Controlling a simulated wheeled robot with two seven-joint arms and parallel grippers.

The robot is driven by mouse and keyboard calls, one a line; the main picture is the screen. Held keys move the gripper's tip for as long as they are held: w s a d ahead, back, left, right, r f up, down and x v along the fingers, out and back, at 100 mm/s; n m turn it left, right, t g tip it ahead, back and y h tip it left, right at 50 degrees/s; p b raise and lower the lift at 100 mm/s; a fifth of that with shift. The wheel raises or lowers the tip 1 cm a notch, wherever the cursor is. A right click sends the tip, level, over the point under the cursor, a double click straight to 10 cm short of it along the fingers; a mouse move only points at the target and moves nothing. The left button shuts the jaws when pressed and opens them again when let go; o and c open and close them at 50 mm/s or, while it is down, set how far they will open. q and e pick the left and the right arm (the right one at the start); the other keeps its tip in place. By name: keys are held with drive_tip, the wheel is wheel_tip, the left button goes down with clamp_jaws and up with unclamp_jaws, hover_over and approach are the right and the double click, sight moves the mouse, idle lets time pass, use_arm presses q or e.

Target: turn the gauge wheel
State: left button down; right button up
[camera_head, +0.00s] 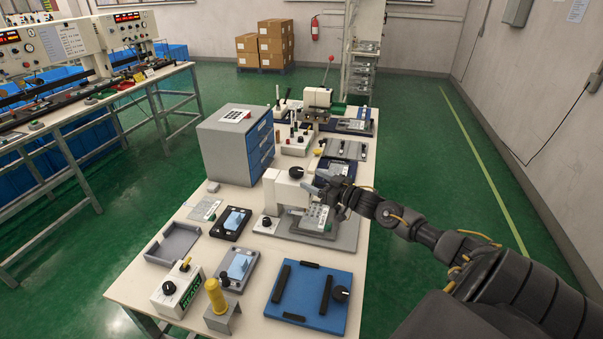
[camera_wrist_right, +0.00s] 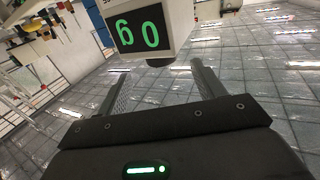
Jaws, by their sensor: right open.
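The gauge is a white upright housing (camera_head: 285,192) mid-table with a black wheel (camera_head: 296,172) on top. In the right wrist view, which looks upside down, the housing (camera_wrist_right: 177,18) shows a green two-digit display (camera_wrist_right: 138,35). The black wheel (camera_wrist_right: 183,67) shows there at the housing's edge, just beyond the fingertips. My right gripper (camera_head: 316,184) is to the right of the housing, close to it. In the wrist view its two fingers (camera_wrist_right: 158,68) are spread apart with nothing between them. Whether a finger touches the wheel I cannot tell. My left gripper is not in view.
A grey cabinet with blue drawers (camera_head: 234,145) stands behind the gauge to the left. A blue plate with black bars (camera_head: 308,296), a yellow-handled piece (camera_head: 219,302) and a grey tray (camera_head: 173,244) are at the front. Fixtures crowd the table's far end.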

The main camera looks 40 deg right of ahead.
sight(302, 175)
drive_tip(key=x, duration=0.4)
drive_tip(key=shift+r+p, duration=0.25)
drive_tip(key=shift+p, duration=0.1)
drive_tip(key=shift+x, duration=0.8)
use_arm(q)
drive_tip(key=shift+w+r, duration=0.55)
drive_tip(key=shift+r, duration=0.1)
use_arm(e)
drive_tip(key=shift+f, duration=0.15)
drive_tip(key=shift+s, duration=0.1)
